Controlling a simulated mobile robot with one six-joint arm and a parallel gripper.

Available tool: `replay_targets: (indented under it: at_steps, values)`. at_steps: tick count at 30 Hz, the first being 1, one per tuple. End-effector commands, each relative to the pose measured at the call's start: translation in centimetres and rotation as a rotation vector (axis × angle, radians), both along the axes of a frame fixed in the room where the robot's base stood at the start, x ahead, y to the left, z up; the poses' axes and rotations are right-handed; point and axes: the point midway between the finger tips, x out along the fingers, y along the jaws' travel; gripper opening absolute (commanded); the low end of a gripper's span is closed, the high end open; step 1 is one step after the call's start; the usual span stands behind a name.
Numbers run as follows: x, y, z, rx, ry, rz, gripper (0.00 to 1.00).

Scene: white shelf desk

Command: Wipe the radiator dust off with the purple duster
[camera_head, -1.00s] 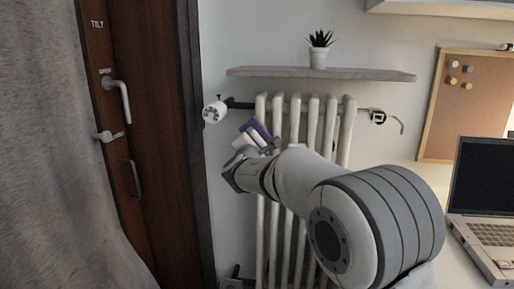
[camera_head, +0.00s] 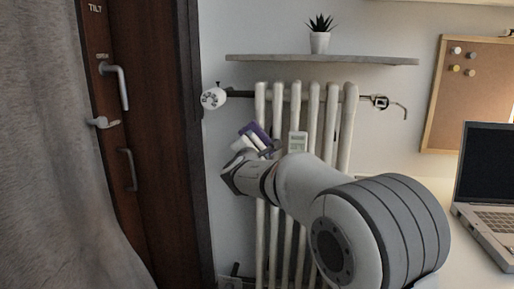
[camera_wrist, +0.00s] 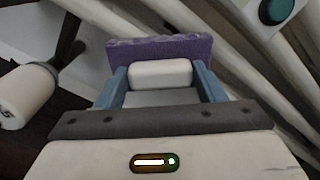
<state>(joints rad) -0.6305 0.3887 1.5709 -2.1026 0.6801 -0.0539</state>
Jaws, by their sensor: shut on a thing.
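The white ribbed radiator (camera_head: 313,115) stands against the wall under a shelf; its columns also run diagonally across the wrist view (camera_wrist: 225,35). My gripper (camera_wrist: 160,88) is shut on the purple duster (camera_wrist: 160,48), gripping its white block between two blue-grey fingers. In the head view the duster (camera_head: 258,131) is tilted in front of the radiator's upper left columns. I cannot tell whether it touches them. My arm hides much of the lower middle and right of the radiator. No dust can be made out.
A white valve knob (camera_head: 213,98) sticks out left of the radiator and shows close by in the wrist view (camera_wrist: 27,95). A small meter (camera_head: 298,142) sits on the radiator front. The shelf (camera_head: 320,59) holds a potted plant (camera_head: 320,38). A laptop (camera_head: 487,165) stands right.

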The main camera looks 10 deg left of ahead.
Motion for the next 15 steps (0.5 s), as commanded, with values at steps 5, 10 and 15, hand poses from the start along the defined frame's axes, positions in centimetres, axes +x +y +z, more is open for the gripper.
replay_targets:
  at_steps: [5,10,15]
  values:
    - [0.1,0.0,-1.6,0.0,0.001,-0.001,0.42]
    - [0.2,0.0,-1.8,0.0,0.001,-0.001,0.42]
    - [0.1,0.0,-3.0,-0.001,0.001,0.0,0.42]
